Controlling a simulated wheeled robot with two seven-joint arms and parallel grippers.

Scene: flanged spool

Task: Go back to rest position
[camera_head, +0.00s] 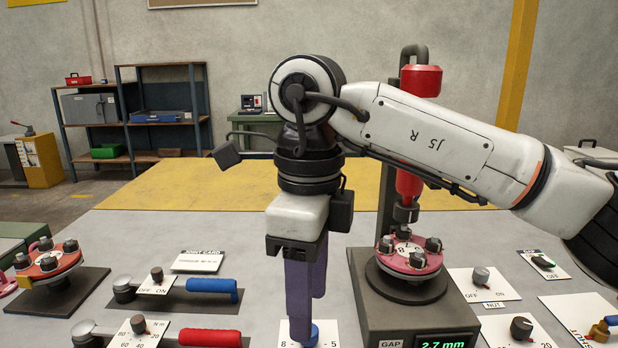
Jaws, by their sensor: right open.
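My right arm comes in from the right edge, and its gripper (305,318) points straight down with purple fingers. The gripper is open. Its fingertips are low over a white card (265,340) with a blue knob (312,334), close beside that knob; I cannot tell whether they touch it. A red flange (415,256) with several dark knobs sits on the press stand, to the right of the gripper. Another red-orange flange (50,262) with dark knobs sits on a dark base at the left. My left gripper is not in view.
The red press head (421,80) stands behind my right forearm. Wrenches with a blue handle (211,286) and a red handle (209,338) lie left of the gripper. Knob cards (483,284) lie at the right. The yellow area (180,190) beyond is clear.

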